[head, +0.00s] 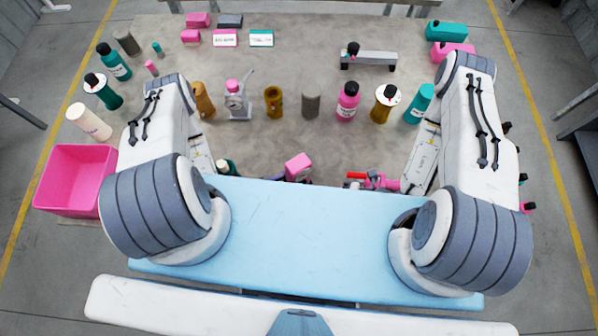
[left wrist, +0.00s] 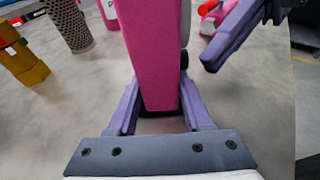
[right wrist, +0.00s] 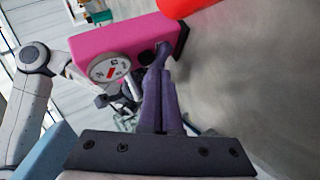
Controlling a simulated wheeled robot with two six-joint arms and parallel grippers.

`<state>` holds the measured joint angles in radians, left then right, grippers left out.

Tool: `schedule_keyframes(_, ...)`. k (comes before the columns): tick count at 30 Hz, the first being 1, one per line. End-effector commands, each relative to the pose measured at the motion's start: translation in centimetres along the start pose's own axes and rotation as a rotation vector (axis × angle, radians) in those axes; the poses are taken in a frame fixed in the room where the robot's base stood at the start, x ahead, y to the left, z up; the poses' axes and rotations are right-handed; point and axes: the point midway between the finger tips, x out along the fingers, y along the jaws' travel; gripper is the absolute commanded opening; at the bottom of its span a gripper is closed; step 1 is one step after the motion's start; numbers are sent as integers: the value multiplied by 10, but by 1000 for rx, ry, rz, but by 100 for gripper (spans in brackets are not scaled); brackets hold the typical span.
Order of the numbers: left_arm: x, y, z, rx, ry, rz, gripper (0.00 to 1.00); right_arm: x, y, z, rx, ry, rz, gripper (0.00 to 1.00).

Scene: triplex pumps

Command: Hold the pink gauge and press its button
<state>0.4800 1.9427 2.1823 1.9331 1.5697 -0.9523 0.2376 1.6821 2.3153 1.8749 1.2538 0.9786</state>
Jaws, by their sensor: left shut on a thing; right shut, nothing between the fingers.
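The pink gauge (left wrist: 155,50) is a pink box held between the purple fingers of my left gripper (left wrist: 160,92). It also shows in the head view (head: 298,165), just past the blue front edge of my body. In the right wrist view the gauge (right wrist: 125,42) shows a round white dial (right wrist: 110,68) with a red mark and a dark round button (right wrist: 147,57). My right gripper (right wrist: 162,50) is shut and empty, its fingertips close beside the button. Firm contact cannot be made out.
A pink part with a red handle (head: 357,175) lies just right of the gauge. Bottles and cylinders stand in a row across the grey table (head: 290,60), including a pink bottle (head: 347,102). A pink bin (head: 75,205) stands at the left.

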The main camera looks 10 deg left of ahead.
Motion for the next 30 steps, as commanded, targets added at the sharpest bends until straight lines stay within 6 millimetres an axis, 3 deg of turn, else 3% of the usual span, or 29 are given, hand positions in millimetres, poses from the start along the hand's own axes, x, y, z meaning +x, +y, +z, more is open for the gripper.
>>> schedule_keyframes(30,0,0,0,0,-1,0,19,6,5,5,0,0,0,0)
